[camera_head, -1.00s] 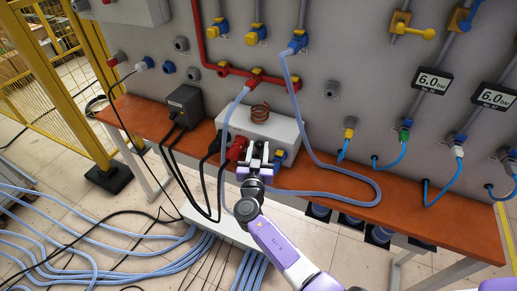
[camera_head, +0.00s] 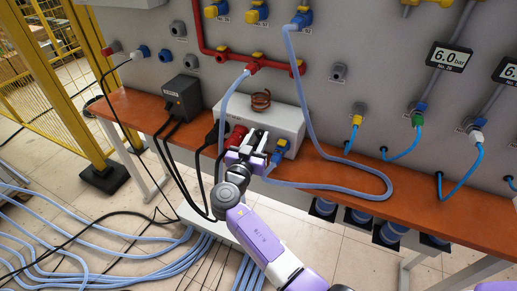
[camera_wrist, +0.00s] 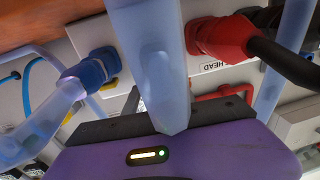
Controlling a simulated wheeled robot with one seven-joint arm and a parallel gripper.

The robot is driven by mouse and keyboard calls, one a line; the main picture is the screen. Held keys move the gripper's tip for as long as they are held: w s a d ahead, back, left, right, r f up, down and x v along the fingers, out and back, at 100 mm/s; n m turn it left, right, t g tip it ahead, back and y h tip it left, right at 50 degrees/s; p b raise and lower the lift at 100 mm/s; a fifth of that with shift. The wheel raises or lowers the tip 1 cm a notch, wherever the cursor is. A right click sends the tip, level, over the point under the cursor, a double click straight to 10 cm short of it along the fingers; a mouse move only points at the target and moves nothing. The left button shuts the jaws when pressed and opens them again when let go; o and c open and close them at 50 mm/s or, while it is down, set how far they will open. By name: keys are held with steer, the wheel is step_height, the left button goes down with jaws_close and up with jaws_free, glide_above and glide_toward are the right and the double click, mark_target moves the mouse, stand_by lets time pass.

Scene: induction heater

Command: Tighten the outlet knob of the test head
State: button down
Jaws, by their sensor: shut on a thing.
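The test head (camera_head: 285,117) is a white box with a copper coil (camera_head: 261,99) on top, standing on the orange shelf. My gripper (camera_head: 251,143) is at its front face, between a red plug (camera_head: 237,136) and a blue connector (camera_head: 281,146). In the wrist view, my gripper (camera_wrist: 168,118) is shut on the outlet knob, which is largely hidden. A pale blue hose (camera_wrist: 155,65) runs in front of and between the fingers. The red plug (camera_wrist: 222,40) sits to the right beside a HEAD label; the blue connector (camera_wrist: 92,67) sits to the left.
Black cables (camera_head: 196,165) run from a dark box (camera_head: 182,98) to the left of my gripper. A pale blue hose (camera_head: 345,188) loops along the orange shelf (camera_head: 440,219) to the right. A grey panel with pipes stands behind. More hoses lie on the floor.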

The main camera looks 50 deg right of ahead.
steer(key=shift+w+a+f+m+g+h+b, duration=0.2)
steer(key=shift+m+g+b, duration=0.6)
steer(key=shift+b, duration=1.1)
steer(key=shift+w+d+f+m+g+h+b, duration=0.15)
steer(key=shift+m+g+h+b, duration=0.25)
steer(key=shift+g+b, duration=1.1)
steer(key=shift+w+a+f+m+g+h+b, duration=0.15)
steer(key=shift+m+g+b, duration=0.45)
steer(key=shift+b, duration=1.7)
steer(key=g+b, duration=0.1)
steer(key=b, duration=0.1)
steer(key=m+g+b, duration=0.1)
steer(key=b, duration=0.1)
steer(key=shift+d+r+m, duration=0.1)
steer(key=shift+r+m, duration=0.15)
steer(key=shift+m, duration=0.05)
steer(key=shift+b, duration=0.3)
steer(key=shift+r+m+g+b, duration=0.2)
steer(key=shift+m+g+b, duration=0.15)
steer(key=shift+g, duration=0.25)
steer(key=c, duration=1.1)
jaws_free()
steer(key=shift+o, duration=0.2)
steer(key=a, duration=0.7)
steer(key=shift+w+a, duration=0.3)
steer(key=shift+a, duration=0.05)
